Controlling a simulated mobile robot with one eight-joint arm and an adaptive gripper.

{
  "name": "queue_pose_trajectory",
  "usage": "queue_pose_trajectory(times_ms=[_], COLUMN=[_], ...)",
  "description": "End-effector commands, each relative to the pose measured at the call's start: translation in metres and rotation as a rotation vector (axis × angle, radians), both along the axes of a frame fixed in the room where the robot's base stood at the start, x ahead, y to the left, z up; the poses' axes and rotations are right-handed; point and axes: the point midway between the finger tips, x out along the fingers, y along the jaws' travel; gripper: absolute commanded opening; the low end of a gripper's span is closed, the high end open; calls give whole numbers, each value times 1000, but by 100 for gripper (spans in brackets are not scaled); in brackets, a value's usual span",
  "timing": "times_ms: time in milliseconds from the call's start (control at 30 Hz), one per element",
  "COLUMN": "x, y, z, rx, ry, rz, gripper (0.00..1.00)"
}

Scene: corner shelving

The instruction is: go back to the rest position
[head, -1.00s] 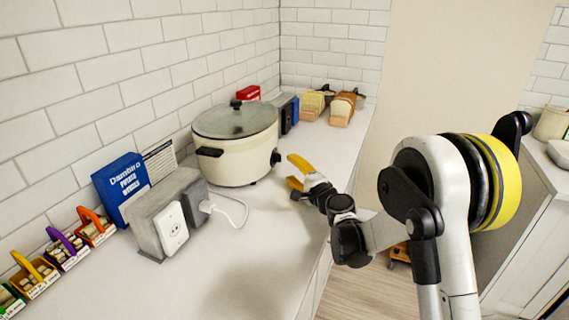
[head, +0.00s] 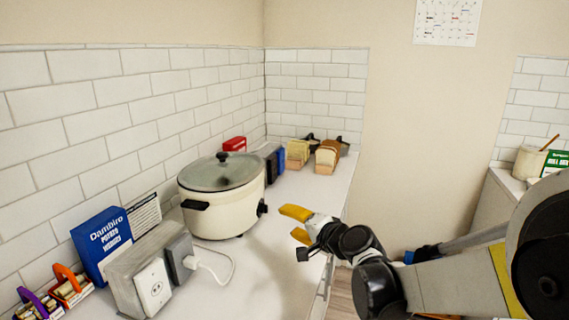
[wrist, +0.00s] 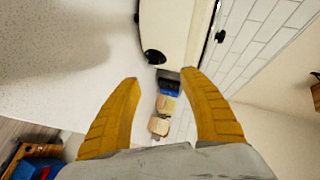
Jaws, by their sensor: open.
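My gripper (head: 298,224) is open and empty, with yellow fingers apart. In the head view it is above the front edge of the white counter, to the right of the cream slow cooker (head: 222,196). The fingers also show wide apart in the wrist view (wrist: 162,105), with nothing between them in their grasp. The cooker has its glass lid on and stands apart from the fingers.
A grey outlet block (head: 150,268) with a plugged-in white cord and a blue potato box (head: 102,242) stand on the counter (head: 270,262). Bread loaves in holders (head: 327,157) stand at the far end. Another counter with a crock (head: 528,162) is at right.

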Motion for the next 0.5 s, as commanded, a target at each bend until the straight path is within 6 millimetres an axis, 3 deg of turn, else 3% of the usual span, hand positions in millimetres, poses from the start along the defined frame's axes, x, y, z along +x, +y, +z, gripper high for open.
queue_pose_trajectory(times_ms=[100, 233, 500], x=[-51, -110, -238], y=[-19, -45, -116], z=[14, 16, -10], rx=[-198, -418, -851], ry=[11, 38, 143], rz=[48, 98, 189], gripper=[51, 51, 51])
